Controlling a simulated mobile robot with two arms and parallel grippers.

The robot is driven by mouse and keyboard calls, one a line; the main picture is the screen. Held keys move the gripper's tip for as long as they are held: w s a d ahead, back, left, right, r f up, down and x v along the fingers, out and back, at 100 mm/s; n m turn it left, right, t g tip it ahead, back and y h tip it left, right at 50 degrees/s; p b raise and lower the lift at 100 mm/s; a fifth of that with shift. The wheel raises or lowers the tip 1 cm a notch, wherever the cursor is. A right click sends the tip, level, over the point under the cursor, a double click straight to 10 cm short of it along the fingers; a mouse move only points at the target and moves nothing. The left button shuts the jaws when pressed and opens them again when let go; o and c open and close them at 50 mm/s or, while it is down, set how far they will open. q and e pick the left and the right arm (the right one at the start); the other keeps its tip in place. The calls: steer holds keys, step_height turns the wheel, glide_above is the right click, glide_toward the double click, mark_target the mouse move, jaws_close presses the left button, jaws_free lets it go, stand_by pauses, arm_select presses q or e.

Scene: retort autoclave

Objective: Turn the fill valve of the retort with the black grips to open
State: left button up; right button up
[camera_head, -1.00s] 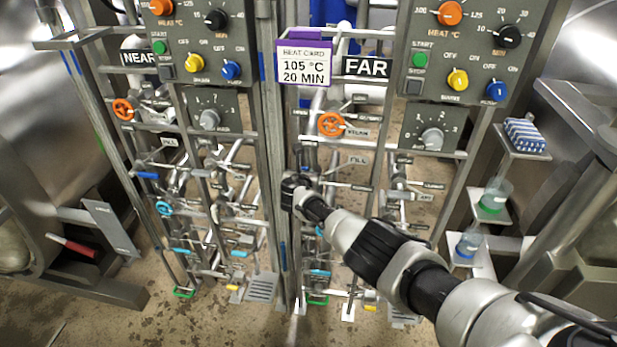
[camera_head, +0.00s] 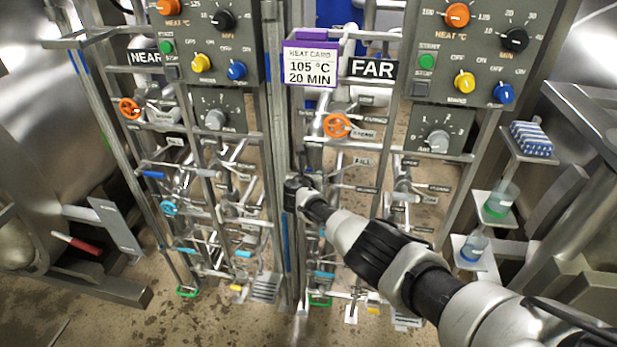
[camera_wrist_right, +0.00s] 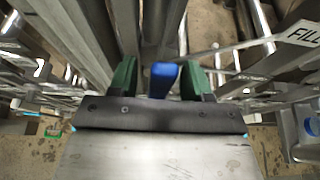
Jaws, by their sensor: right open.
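My right gripper (camera_head: 295,190) reaches in from the right to the pipework of the panel marked FAR (camera_head: 373,68), left of its FILL tag (camera_head: 362,161). In the right wrist view the green fingers of the gripper (camera_wrist_right: 159,64) are apart. A blue lever handle (camera_wrist_right: 164,80) stands between them; contact with either finger cannot be told. The FILL tag also shows in the right wrist view (camera_wrist_right: 305,34). In the head view my gripper hides this handle. The NEAR panel has its own FILL tag (camera_head: 175,141) and blue lever (camera_head: 153,174). No black grips can be made out. My left gripper is out of view.
Orange handwheels (camera_head: 337,126) and several small levers and pipes crowd both panels. A steel post (camera_head: 278,150) stands close left of my right gripper. A heat card (camera_head: 310,64) hangs above.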

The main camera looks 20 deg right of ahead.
steer(key=shift+s+a+r+p, duration=0.15)
steer(key=shift+s+r+p, duration=0.1)
steer(key=shift+p, duration=0.25)
steer(key=p+v, duration=0.4)
steer(key=v, duration=0.6)
steer(key=shift+f, duration=0.1)
stand_by(0.8)
